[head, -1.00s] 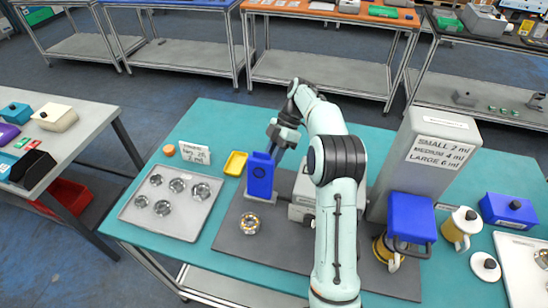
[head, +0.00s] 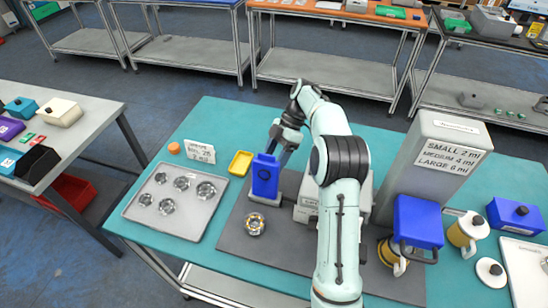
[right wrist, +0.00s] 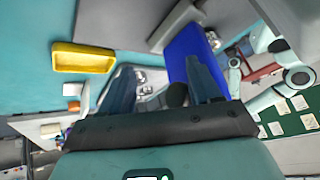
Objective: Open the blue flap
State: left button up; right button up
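The blue flap (head: 265,178) stands upright on a small grey device at the middle of the teal table. It has a dark round mark on its front. My right gripper (head: 277,148) is just behind and above its top edge; in the head view I cannot tell whether they touch. In the right wrist view the two fingers (right wrist: 162,85) are spread apart, with nothing held between them. The blue flap (right wrist: 190,52) lies behind the right-hand finger there, which partly covers it. My left gripper is not seen in either view.
A metal ring part (head: 255,224) lies on the dark mat (head: 290,245) in front. A grey tray (head: 150,218) of several metal parts and a yellow dish (head: 240,163) are to the left. A tall grey machine (head: 425,160) and another blue box (head: 418,222) stand to the right.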

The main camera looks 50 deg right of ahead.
jog(key=shift+r, duration=0.1)
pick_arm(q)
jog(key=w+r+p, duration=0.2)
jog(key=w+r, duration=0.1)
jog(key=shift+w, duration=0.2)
pick_arm(e)
jog(key=v, duration=0.7)
jog(key=shift+d, duration=0.2)
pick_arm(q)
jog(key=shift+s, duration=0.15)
pick_arm(e)
jog(key=shift+s+r, duration=0.15)
